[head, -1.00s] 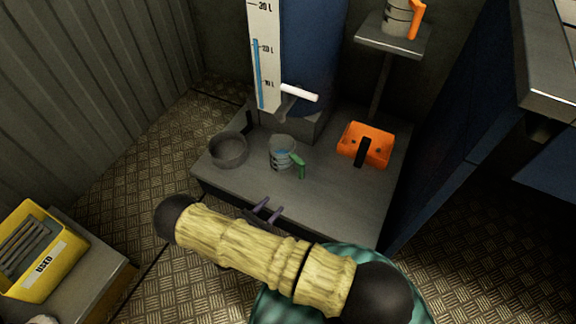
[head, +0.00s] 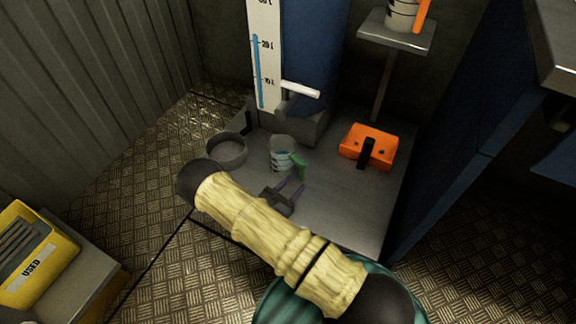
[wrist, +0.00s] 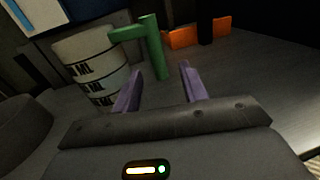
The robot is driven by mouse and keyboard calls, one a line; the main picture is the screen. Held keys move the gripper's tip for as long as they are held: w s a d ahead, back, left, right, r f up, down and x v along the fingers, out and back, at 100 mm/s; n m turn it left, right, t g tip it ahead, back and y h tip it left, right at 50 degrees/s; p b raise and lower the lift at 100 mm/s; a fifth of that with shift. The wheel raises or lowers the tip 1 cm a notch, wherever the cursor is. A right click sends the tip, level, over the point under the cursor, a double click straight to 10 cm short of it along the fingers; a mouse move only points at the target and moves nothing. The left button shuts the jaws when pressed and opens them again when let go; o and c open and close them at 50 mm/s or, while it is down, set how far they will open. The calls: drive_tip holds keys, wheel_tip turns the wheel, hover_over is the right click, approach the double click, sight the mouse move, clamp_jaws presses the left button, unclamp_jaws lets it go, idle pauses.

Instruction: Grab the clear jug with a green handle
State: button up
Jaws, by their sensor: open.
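The clear jug (head: 281,152) with dark level marks stands upright on the grey platform. Its green handle (head: 299,166) points to the right and toward me. In the wrist view the jug (wrist: 88,62) is at the left and its green handle (wrist: 154,52) is just ahead of the fingers. My gripper (head: 291,186) is open, with two purple fingers pointing at the handle. The fingers (wrist: 160,82) look apart from the handle, with nothing between them.
A grey round bowl (head: 227,150) sits left of the jug. An orange holder (head: 368,147) with a black strap stands to the right. Behind is a blue tank (head: 318,50) with a white tap lever (head: 300,90). An orange-handled jug (head: 403,12) stands on a raised shelf (head: 397,34).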

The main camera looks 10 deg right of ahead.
sight(300, 177)
drive_tip(key=shift+w+d, duration=0.35)
drive_tip(key=shift+w+d+f+b, duration=0.2)
drive_tip(key=shift+w+d+b, duration=0.15)
drive_tip(key=shift+b, duration=0.2)
drive_tip(key=b+x, duration=0.3)
drive_tip(key=shift+w+d, duration=0.2)
drive_tip(key=shift+w, duration=0.1)
drive_tip(key=shift+w+d+r, duration=0.1)
drive_tip(key=shift+w+d, duration=0.1)
clamp_jaws()
